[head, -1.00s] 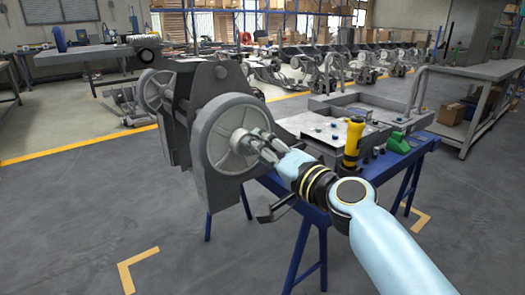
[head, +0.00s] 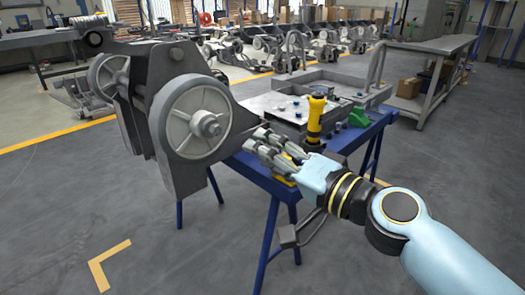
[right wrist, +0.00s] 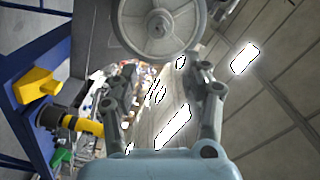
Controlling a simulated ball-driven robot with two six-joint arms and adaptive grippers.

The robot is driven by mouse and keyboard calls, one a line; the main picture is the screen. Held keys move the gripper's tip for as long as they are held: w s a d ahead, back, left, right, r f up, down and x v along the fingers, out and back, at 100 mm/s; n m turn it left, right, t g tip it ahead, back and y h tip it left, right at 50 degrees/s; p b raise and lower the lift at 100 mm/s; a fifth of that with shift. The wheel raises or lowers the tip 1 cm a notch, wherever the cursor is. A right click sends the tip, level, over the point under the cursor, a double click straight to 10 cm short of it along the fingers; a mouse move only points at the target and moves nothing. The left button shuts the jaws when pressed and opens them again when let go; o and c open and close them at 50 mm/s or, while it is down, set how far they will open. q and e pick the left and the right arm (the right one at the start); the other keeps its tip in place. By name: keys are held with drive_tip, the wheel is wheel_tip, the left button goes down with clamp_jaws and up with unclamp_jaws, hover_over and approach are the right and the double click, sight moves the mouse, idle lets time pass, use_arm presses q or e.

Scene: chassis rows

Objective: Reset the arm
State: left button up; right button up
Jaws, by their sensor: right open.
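My right gripper (head: 266,143) is open and empty in the head view, in front of the blue stand and to the right of the near grey wheel (head: 190,120). A gap shows between its fingertips and the wheel. In the right wrist view, my right gripper (right wrist: 160,82) has its two fingers spread, with nothing between them. The wheel (right wrist: 158,25) shows beyond the fingertips at the top. The right arm reaches in from the lower right of the head view. My left gripper is not in view.
The wheel sits on a dark grey chassis unit (head: 150,75). A yellow and black tool (head: 316,115) stands upright on the blue stand (head: 262,178), near a green item (head: 358,118). A grey bench (head: 440,45) stands at the right. Floor is clear in front.

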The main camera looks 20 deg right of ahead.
drive_tip(key=s+d+f+n+g+h, duration=0.1)
drive_tip(key=s+d+f+g, duration=0.3)
drive_tip(key=f, duration=0.8)
drive_tip(key=s+f+n+g+h, duration=0.15)
drive_tip(key=s+f, duration=0.45)
drive_tip(key=f, duration=0.7)
drive_tip(key=s+d+f+g+h, duration=0.25)
drive_tip(key=s+f, duration=0.25)
drive_tip(key=f, duration=0.7)
drive_tip(key=s+d+f+n+g, duration=0.1)
drive_tip(key=s+f, duration=0.4)
drive_tip(key=s, duration=0.5)
drive_tip(key=s+d+f+n+g+h, duration=0.1)
drive_tip(key=s+d+f+n+g, duration=0.1)
drive_tip(key=s, duration=0.9)
drive_tip(key=s+d+f+n+g+h, duration=0.1)
drive_tip(key=s+f+n+g, duration=0.2)
drive_tip(key=s+f+g, duration=0.2)
drive_tip(key=s+f, duration=0.3)
drive_tip(key=s, duration=0.2)
drive_tip(key=shift+s+d+f+g, duration=0.2)
drive_tip(key=shift+s+f+g, duration=0.1)
drive_tip(key=shift+s+f, duration=0.1)
